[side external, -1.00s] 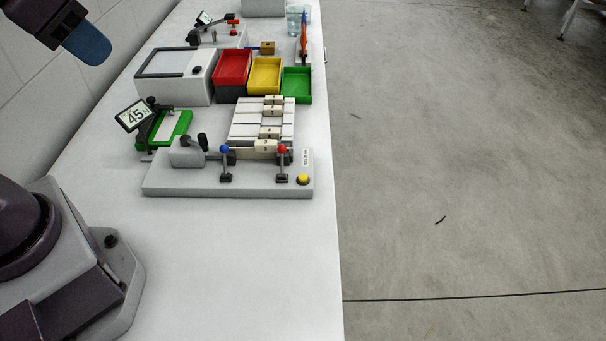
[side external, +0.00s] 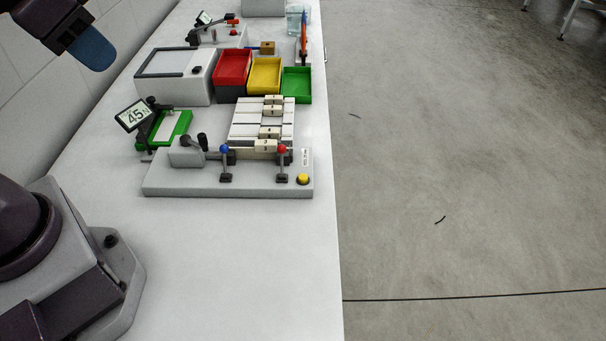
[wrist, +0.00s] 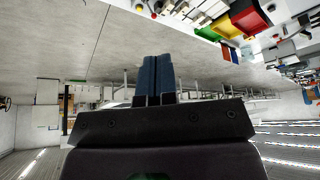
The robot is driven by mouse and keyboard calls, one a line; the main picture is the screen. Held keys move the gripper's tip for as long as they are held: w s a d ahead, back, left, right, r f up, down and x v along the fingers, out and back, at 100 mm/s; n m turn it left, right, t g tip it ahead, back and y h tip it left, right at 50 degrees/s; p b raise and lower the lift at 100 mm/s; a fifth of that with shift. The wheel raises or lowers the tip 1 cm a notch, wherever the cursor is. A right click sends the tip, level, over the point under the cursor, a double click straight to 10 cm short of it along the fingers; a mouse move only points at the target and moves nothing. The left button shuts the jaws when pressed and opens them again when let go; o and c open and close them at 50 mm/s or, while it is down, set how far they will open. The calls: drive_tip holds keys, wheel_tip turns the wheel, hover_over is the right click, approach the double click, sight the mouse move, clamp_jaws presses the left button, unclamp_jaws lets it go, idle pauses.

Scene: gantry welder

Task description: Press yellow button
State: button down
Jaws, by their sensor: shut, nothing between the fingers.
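The yellow button (side external: 303,179) is a small round cap in a dark ring. It sits at the front right corner of a grey base plate (side external: 200,187) in the side external view. My gripper (side external: 93,50) hangs at the upper left of that view, well away from the button and raised above the table. Its blue fingers lie together in the wrist view (wrist: 157,78), with nothing between them.
On the plate stand a blue-knobbed lever (side external: 225,162) and a red-knobbed lever (side external: 282,162), the red one close to the button. Behind are a display (side external: 134,115), a red bin (side external: 232,68), a yellow bin (side external: 264,75) and a green bin (side external: 297,84). The table in front is clear.

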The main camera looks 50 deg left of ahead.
drive_tip(key=w+d+f+m+g, duration=0.2)
drive_tip(key=w+d+f+g, duration=0.1)
drive_tip(key=w+f, duration=0.35)
drive_tip(key=m+t+h, duration=0.1)
drive_tip(key=m+t, duration=0.6)
drive_tip(key=m, duration=0.2)
hover_over(304, 178)
wheel_tip(304, 178, down, 13)
drive_tip(key=shift+f, duration=0.1)
drive_tip(key=shift+f, duration=4.4)
drive_tip(key=shift+f, duration=0.1)
drive_tip(key=shift+f, duration=0.3)
